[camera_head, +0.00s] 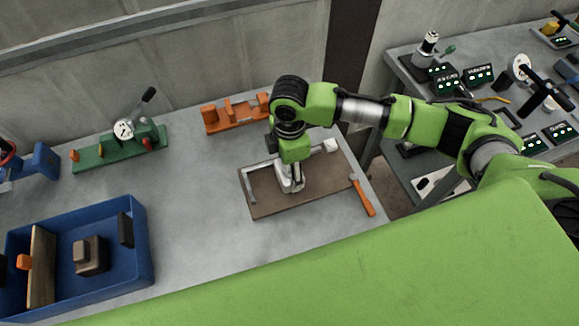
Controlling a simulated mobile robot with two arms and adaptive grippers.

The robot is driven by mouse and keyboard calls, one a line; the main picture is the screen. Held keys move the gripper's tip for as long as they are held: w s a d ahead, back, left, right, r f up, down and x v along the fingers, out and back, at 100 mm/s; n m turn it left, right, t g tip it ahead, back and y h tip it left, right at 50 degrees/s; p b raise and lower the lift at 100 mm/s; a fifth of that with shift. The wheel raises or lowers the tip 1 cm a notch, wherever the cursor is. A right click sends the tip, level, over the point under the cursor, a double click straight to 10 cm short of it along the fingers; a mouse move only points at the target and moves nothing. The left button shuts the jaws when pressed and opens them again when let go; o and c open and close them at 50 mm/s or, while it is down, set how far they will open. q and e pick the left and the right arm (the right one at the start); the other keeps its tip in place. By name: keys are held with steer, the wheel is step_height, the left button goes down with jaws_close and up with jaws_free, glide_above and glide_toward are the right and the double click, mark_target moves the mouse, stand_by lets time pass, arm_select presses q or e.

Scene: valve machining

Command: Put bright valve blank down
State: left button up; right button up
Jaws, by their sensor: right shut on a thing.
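My right gripper (290,184) points down over the brown mat (318,197) on the grey table. It is shut on a pale, bright piece that I take to be the bright valve blank (291,187). The gripper and arm hide much of the piece, and I cannot tell whether it touches the mat. A small whitish block (331,146) sits at the mat's far right corner. My left gripper is not in view.
A grey bar (248,187) lies along the mat's left edge, and an orange-handled tool (363,199) at its right. An orange fixture (232,115) and green gauge fixture (118,149) stand behind. A blue bin (140,230) is front left. The table between is clear.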

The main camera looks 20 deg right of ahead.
steer(key=o, duration=1.5)
steer(key=shift+f, duration=0.1)
steer(key=shift+r, duration=0.4)
step_height(320, 180, up, 12)
steer(key=shift+f+b, duration=0.2)
steer(key=shift+b, duration=0.75)
